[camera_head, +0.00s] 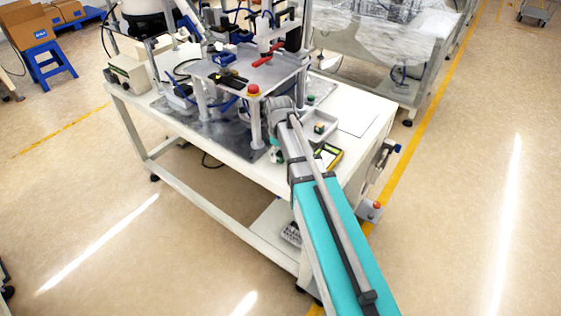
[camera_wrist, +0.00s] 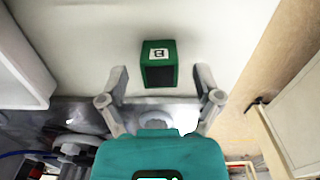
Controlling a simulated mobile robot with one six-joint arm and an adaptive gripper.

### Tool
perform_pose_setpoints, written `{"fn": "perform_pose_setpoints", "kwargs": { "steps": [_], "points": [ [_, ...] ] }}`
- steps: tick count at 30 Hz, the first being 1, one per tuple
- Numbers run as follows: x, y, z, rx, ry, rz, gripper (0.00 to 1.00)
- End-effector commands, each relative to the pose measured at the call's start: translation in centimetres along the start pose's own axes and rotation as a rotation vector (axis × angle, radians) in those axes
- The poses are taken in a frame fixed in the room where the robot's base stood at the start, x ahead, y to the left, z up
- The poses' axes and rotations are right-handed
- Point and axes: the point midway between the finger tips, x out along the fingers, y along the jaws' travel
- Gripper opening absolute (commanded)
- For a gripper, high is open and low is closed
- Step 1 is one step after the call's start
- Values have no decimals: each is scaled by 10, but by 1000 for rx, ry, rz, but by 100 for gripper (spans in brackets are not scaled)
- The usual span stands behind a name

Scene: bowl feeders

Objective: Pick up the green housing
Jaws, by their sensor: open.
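The green housing (camera_wrist: 158,68) is a small green block with a white marked label on its top and a dark face towards me. In the wrist view it sits on a pale tabletop, just beyond my gripper (camera_wrist: 161,92). My gripper is open and empty, one finger on each side of the housing's line, with the housing apart from both. In the head view my arm covers much of this spot, and I cannot clearly tell the housing there.
A pale tray (camera_head: 320,124) holding a small item stands beside my arm; its wall (camera_wrist: 30,60) shows at left in the wrist view. The metal fixture (camera_head: 235,70) with a red button (camera_head: 253,89) stands close by. A yellow-edged meter (camera_head: 328,155) lies near my arm.

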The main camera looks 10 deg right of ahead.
Motion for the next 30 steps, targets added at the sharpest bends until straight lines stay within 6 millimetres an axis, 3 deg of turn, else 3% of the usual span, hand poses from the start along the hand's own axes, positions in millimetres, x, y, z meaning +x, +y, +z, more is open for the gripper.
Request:
{"fn": "perform_pose_setpoints", "kwargs": {
  "steps": [5, 24, 30],
  "points": [
    [10, 0, 0, 0, 0, 0, 83],
    [10, 0, 0, 0, 0, 0, 83],
    [10, 0, 0, 0, 0, 0, 48]
  ]
}}
